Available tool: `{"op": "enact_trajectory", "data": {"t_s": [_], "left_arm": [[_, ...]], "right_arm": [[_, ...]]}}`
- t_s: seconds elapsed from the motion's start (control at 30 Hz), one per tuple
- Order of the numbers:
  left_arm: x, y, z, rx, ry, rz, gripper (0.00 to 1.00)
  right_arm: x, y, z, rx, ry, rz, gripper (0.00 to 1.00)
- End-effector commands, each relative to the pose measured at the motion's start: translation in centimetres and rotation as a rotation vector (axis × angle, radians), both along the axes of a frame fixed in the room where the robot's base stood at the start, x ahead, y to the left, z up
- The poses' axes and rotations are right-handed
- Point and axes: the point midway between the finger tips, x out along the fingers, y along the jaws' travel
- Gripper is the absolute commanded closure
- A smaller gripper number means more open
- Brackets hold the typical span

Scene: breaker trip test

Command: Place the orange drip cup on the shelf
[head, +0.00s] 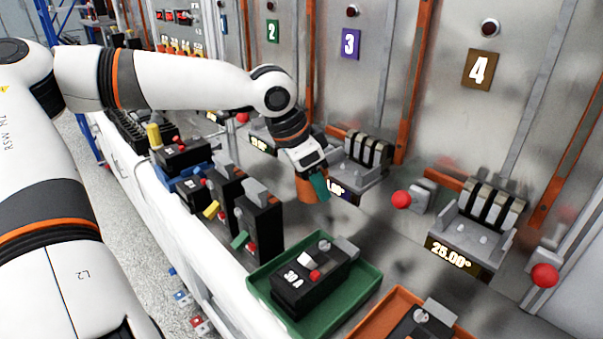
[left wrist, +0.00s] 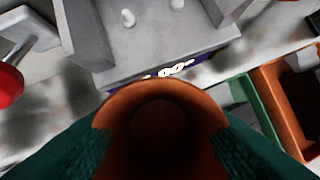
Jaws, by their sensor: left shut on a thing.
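The orange drip cup (head: 306,190) is in my left gripper (head: 312,182), in front of the station with the purple 3 sign. In the left wrist view the cup (left wrist: 160,110) fills the lower middle, its round mouth facing the camera. The green finger pads of my left gripper (left wrist: 160,150) press on it from both sides. The cup is held near the metal shelf surface; whether it touches that surface I cannot tell. My right gripper is not in view.
A green tray (head: 262,279) holds a black breaker (head: 308,283); an orange tray (head: 352,331) is beside it. Black breakers (head: 259,228) stand left of the trays. Red knobs (head: 401,199) and (head: 544,275) stick out near the stations. The grey surface right of the green tray is partly clear.

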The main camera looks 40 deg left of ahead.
Motion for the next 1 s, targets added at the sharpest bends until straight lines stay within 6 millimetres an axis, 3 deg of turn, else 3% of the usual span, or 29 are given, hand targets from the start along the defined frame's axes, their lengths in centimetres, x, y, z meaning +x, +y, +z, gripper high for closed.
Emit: {"op": "enact_trajectory", "data": {"t_s": [0.3,0.5,1.0], "left_arm": [[-2.5,-6.6,-0.2,0.005,0.0,-0.005,0.77],[-3.4,-9.1,-0.1,0.003,0.0,-0.002,0.77],[-3.9,-10.2,0.0,0.0,0.0,0.001,0.77]], "right_arm": [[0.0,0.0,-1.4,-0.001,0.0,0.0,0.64],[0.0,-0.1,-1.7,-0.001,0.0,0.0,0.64],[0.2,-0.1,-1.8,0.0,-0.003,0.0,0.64]]}}
